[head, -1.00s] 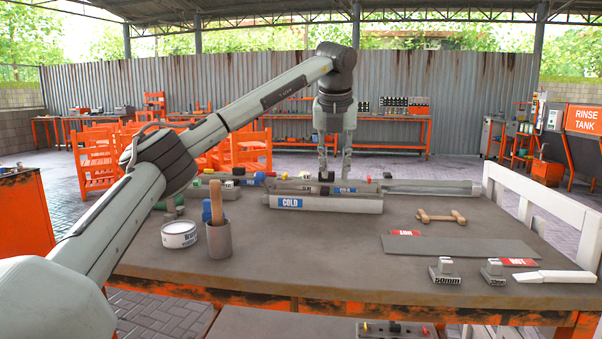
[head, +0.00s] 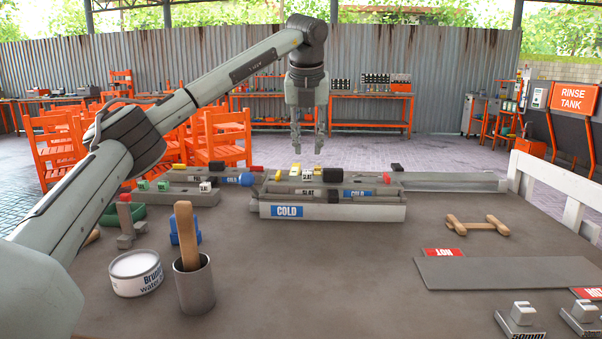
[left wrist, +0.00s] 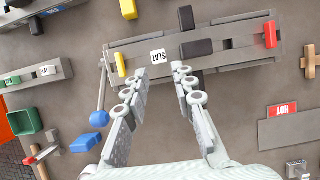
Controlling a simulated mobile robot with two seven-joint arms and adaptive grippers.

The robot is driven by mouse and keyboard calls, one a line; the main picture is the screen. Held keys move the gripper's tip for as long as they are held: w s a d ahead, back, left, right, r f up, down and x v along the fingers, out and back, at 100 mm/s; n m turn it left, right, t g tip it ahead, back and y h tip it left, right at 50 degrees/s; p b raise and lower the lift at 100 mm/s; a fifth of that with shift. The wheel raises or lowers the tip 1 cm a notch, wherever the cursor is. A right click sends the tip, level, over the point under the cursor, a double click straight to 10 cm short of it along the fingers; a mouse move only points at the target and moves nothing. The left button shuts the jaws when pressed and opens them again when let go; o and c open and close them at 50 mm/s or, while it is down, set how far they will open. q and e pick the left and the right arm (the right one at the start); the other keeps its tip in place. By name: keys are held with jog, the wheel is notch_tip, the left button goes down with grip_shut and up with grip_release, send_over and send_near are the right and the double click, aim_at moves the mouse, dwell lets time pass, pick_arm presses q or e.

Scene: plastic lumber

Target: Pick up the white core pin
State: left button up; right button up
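I see two white blocks and cannot tell for sure which is the white core pin. One (head: 307,174), marked SLAT, is on the long grey slat mould (left wrist: 225,57) behind the COLD trough (head: 340,212). It shows in the left wrist view (left wrist: 158,57) just beyond my left fingertips. The other (head: 205,186) is on a grey mould at left, also in the left wrist view (left wrist: 48,70). My left gripper (head: 308,150) is open and empty above the slat mould; its spread fingers show in the left wrist view (left wrist: 163,72). My right gripper is out of view.
Yellow (left wrist: 120,65), black (left wrist: 197,48) and red (left wrist: 270,34) blocks stand on the slat mould. The HOT plate (head: 480,272) lies right. The front middle is clear.

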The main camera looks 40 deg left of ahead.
aim_at(307, 171)
pick_arm(q)
jog(key=shift+w+a+f, duration=0.15)
jog(key=shift+w+f, duration=0.1)
jog(key=shift+f, duration=0.3)
jog(key=p+x, duration=0.1)
jog(key=x, duration=0.4)
jog(key=shift+a+f, duration=0.1)
jog(key=shift+f, duration=0.15)
jog(key=shift+w+a+f, duration=0.1)
jog(key=shift+w+f, duration=0.05)
jog(key=shift+f, duration=0.35)
grip_shut()
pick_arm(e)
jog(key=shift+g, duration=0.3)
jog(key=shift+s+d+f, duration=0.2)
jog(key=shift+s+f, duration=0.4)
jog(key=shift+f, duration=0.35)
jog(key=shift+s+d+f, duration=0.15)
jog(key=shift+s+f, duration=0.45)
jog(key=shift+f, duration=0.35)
